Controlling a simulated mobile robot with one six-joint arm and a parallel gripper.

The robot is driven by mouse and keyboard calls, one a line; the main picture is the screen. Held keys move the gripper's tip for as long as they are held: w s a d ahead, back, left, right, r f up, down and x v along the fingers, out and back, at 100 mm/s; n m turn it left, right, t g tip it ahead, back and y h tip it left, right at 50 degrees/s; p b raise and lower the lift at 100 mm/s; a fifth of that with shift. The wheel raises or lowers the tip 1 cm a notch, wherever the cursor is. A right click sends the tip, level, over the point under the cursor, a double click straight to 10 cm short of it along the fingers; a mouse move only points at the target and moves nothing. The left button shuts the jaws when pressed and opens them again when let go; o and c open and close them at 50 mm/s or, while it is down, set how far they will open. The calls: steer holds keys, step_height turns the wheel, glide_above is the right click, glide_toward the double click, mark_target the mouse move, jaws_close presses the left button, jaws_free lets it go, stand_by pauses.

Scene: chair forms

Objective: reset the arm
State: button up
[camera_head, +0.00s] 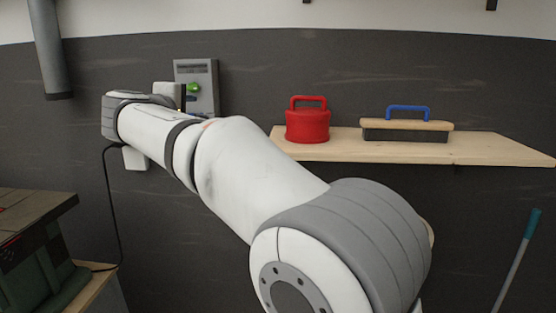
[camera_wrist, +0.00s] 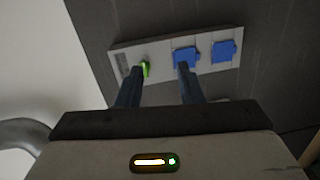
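My gripper (camera_wrist: 160,80) shows in the wrist view with its two dark fingers apart and nothing visible between them. The fingers point at a grey wall panel (camera_wrist: 158,60) with a green part and two blue covers. In the head view my arm stretches to the upper left, and its end is at the same wall panel (camera_head: 197,70). The fingers are hidden there behind the arm's end. I cannot tell whether a fingertip touches the green part (camera_wrist: 144,68) or the nearer blue cover (camera_wrist: 184,57).
A wooden shelf (camera_head: 350,151) on the dark wall holds a red lidded pot (camera_head: 307,121) and a brush-like block with a blue handle (camera_head: 406,127). A machine (camera_head: 30,240) stands at lower left. A teal-ended pole (camera_head: 518,258) leans at right. A grey pipe (camera_head: 50,45) hangs at upper left.

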steer(key=s+d+f+m+g+h+p, duration=0.1)
steer(key=s+d+f+m+g+p, duration=0.15)
steer(key=d, duration=0.65)
steer(key=s+d+f+m+g+p, duration=0.2)
steer(key=s+d+f+g+p, duration=0.15)
steer(key=d, duration=0.55)
steer(key=s+d+f+m+g+h+p, duration=0.1)
steer(key=s+d+f+m+g+p, duration=0.2)
steer(key=d, duration=0.6)
steer(key=s+d+f+m+g+y+p, duration=0.1)
steer(key=s+d+f+m, duration=0.1)
steer(key=s, duration=0.5)
steer(key=s+d+f+m+g+y+p, duration=0.1)
steer(key=s+d+f+m+g+p, duration=0.1)
steer(key=s+f, duration=0.3)
steer(key=s+d+f+m+g+y+p, duration=0.1)
steer(key=s+d+f+m, duration=0.3)
steer(key=s, duration=0.6)
steer(key=shift+f+g+y+p, duration=0.25)
steer(key=shift+g+y+p, duration=0.1)
steer(key=shift+y, duration=0.25)
steer(key=shift+s, duration=0.1)
